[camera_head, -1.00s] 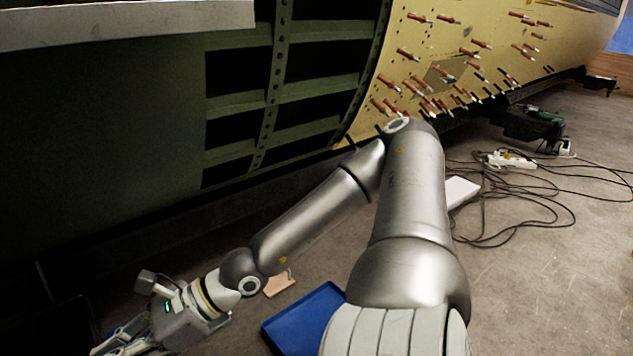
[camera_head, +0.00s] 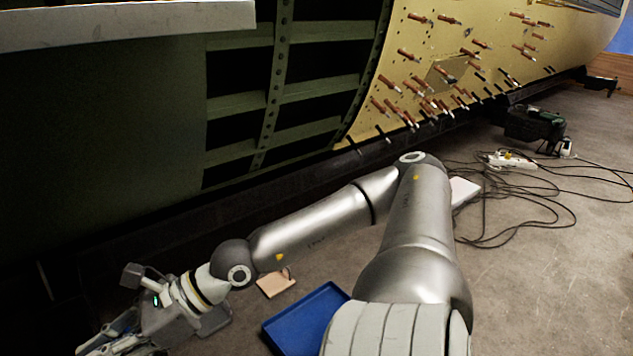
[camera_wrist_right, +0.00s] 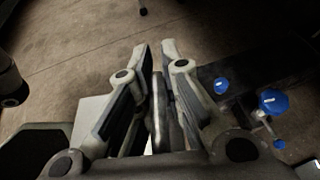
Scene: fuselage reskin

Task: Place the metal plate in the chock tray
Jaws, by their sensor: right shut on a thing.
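My right gripper (camera_head: 100,346) is at the lower left of the head view, its fingers partly cut off by the bottom edge. In the right wrist view, the right gripper (camera_wrist_right: 156,60) is shut on a thin, flat piece seen edge-on between the fingers, which fits the metal plate. A pale grey flat surface (camera_wrist_right: 92,122) shows behind the left finger; I cannot tell whether it is part of the plate. A blue tray (camera_head: 303,318) lies on the floor right of the gripper; it may be the chock tray. My left gripper is not in view.
The fuselage (camera_head: 430,75) with many red-brown fasteners fills the back. A small tan board (camera_head: 276,284) lies near the tray. Cables (camera_head: 510,215) and a power strip (camera_head: 512,160) lie at the right. Blue knobs (camera_wrist_right: 273,101) on a dark bar show in the wrist view.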

